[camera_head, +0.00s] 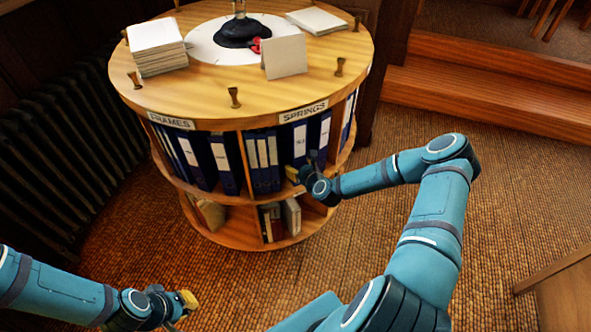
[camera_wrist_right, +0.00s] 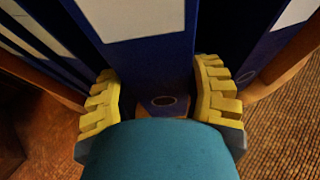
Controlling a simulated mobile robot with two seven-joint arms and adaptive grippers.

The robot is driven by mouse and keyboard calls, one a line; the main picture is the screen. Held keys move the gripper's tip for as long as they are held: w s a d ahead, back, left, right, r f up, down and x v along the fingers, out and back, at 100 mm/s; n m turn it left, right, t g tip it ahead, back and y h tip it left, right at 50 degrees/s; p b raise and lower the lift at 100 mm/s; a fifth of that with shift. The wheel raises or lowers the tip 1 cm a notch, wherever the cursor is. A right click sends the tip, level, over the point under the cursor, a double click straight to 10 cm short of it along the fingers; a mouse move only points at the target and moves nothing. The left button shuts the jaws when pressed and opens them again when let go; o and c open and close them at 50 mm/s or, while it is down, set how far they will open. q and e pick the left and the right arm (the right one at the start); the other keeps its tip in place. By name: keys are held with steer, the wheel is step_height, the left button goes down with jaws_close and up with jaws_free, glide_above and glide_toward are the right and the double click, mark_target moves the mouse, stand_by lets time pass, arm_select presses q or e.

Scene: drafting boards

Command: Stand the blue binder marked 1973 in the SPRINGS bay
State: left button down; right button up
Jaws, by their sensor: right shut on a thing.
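The round wooden shelf stand has a SPRINGS label (camera_head: 303,112) on its rim. My right gripper (camera_head: 294,174) is at the front of the bay below that label. It is shut on the lower spine of a blue binder (camera_head: 300,143) with a white label, standing roughly upright among other binders. In the right wrist view the blue binder (camera_wrist_right: 150,62) lies between the yellow fingers, with its round finger hole low between them. I cannot read its mark. My left gripper (camera_head: 188,300) is low over the floor at lower left, away from the stand; its opening is unclear.
Several blue binders (camera_head: 222,165) stand under the FRAMES label (camera_head: 172,121), left of the SPRINGS bay. The lower tier holds a few books (camera_head: 291,215). On the top are a paper stack (camera_head: 156,45) and a blank card (camera_head: 284,56). Floor (camera_head: 400,125) to the right is clear.

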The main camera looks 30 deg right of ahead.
steer(key=shift+w+d, duration=0.1)
steer(key=shift+w, duration=1.15)
steer(key=shift+f+b, duration=0.55)
steer(key=shift+f, duration=1.25)
steer(key=o, duration=1)
steer(key=shift+s, duration=0.1)
